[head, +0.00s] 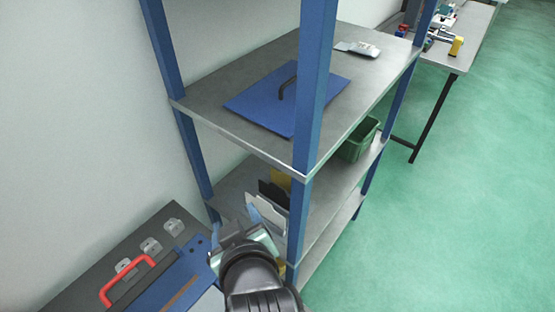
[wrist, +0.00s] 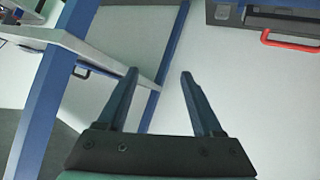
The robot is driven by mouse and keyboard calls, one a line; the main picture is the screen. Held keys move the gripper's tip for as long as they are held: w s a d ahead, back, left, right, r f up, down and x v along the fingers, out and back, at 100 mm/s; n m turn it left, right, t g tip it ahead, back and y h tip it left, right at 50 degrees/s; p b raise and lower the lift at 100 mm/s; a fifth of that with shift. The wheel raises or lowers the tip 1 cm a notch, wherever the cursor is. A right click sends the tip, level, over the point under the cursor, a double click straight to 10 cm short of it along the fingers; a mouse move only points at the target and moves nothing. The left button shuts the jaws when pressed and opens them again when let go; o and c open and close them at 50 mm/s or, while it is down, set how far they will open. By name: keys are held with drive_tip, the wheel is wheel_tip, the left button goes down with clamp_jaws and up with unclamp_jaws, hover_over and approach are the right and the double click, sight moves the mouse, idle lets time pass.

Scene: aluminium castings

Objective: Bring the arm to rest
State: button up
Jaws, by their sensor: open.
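My gripper (wrist: 158,88) is open in the wrist view, its two dark fingers apart with nothing between them. In the head view my gripper (head: 240,222) is at the lower middle, in front of the shelf rack's lower part and beside a blue post. My arm rises from the bottom edge behind it. The fingertips partly overlap the things on the lower shelf, and I cannot tell the exact gap.
A shelf rack (head: 315,90) with blue posts holds a blue panel (head: 262,103) with a dark handle. Below are a green bin (head: 358,140) and upright plates (head: 268,212). At lower left is a bench with a red handle (head: 127,280). Green floor is clear at right.

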drive_tip(key=w+d+r+m+t+b, duration=0.1)
drive_tip(key=w+r+t, duration=0.15)
drive_tip(key=r, duration=0.65)
drive_tip(key=w+d+r+m+t+h+b, duration=0.15)
drive_tip(key=r+t, duration=0.25)
drive_tip(key=r, duration=0.4)
drive_tip(key=w+d+r+m+t, duration=0.1)
drive_tip(key=d+r+m+t, duration=0.15)
drive_tip(key=r, duration=0.65)
drive_tip(key=s+d+r+m+t+h+b, duration=0.1)
drive_tip(key=s+r+t, duration=0.2)
drive_tip(key=r, duration=0.5)
drive_tip(key=s+d+r+m+t+b, duration=0.1)
drive_tip(key=s+r+t, duration=0.3)
drive_tip(key=s+r, duration=0.2)
drive_tip(key=shift+s+r+t+h, duration=0.15)
drive_tip(key=shift+r+t+h, duration=0.2)
drive_tip(key=shift+r, duration=0.55)
